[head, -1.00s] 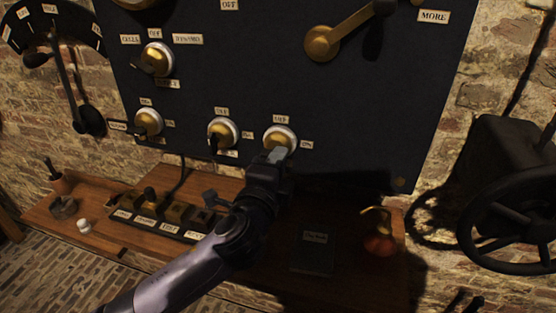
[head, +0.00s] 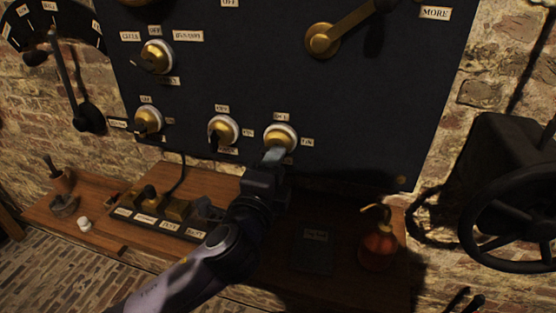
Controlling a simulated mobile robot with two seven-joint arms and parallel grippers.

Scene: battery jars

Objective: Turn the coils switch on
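A dark panel (head: 300,85) on the brick wall carries several round brass switches with white rims. The right one of the lower row (head: 280,138) has small labels above and to its right, too blurred to read surely. I cannot tell by label which switch is the coils one. My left gripper (head: 273,156) is at the lower edge of this right switch, its pale fingertips overlapping it in the picture. I cannot tell whether they touch it or how far apart they are. The gripper hides the switch's lower part and any label below. My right gripper is not in view.
Two more lower switches (head: 222,130) (head: 148,121) sit to the left, another (head: 157,57) above them. A wooden shelf (head: 112,235) below holds a labelled row of blocks (head: 178,210), a dark book (head: 312,250) and a red flask (head: 377,245). A handwheel (head: 512,232) stands at right.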

